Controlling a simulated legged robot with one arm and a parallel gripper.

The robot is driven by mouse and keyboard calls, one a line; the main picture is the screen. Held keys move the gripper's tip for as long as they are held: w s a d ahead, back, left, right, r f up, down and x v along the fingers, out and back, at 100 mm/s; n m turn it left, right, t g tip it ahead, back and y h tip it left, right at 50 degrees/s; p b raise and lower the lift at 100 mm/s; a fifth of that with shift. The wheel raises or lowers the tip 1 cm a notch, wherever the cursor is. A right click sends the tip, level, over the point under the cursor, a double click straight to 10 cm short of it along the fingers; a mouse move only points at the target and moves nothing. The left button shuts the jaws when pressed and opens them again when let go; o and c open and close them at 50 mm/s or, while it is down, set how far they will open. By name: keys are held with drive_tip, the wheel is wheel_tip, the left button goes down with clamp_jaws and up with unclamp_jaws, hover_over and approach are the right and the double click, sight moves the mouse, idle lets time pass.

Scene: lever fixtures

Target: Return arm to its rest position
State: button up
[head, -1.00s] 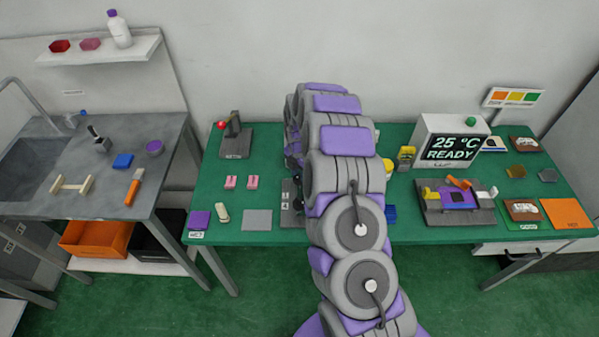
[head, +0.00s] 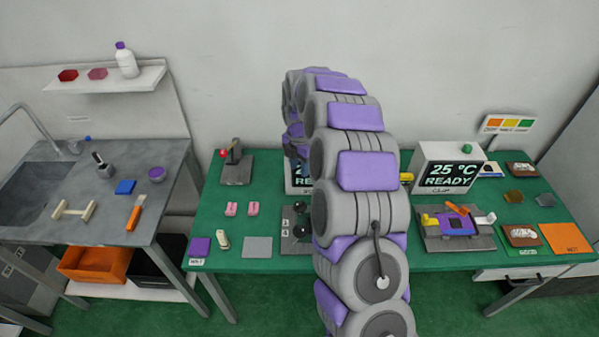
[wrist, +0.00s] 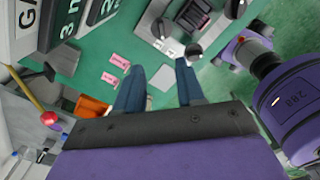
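My arm, in grey and purple segments, rises from the bottom of the head view and arches over the middle of the green table. My gripper shows in the wrist view (wrist: 160,85). Its two dark blue fingers are spread apart with nothing between them, above the green table top. In the head view the gripper end hangs at the far side of the arm and is mostly hidden by it.
The green table (head: 265,180) holds a lever fixture with a red knob (head: 236,165), pink blocks (head: 242,209), a display box (head: 447,168) and a grey fixture with a purple part (head: 456,224). A grey sink bench (head: 70,230) stands left.

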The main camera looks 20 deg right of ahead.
drive_tip(key=shift+s+r, duration=0.1)
drive_tip(key=shift+r, duration=0.1)
idle(0.4)
drive_tip(key=s+a+r+m, duration=0.2)
drive_tip(key=s+r+m, duration=0.15)
drive_tip(key=s, duration=0.35)
drive_tip(key=s+a+r+m+b, duration=0.1)
drive_tip(key=s+r+m, duration=0.25)
drive_tip(key=s, duration=0.25)
drive_tip(key=s+a+r+m, duration=0.2)
drive_tip(key=s+r+m, duration=0.15)
drive_tip(key=s, duration=0.35)
drive_tip(key=s+m+g, duration=0.1)
drive_tip(key=s+m, duration=1.2)
drive_tip(key=s, duration=1.2)
drive_tip(key=shift+d+f+g+b, duration=0.15)
drive_tip(key=shift+g+b, duration=0.25)
drive_tip(key=shift+b, duration=0.05)
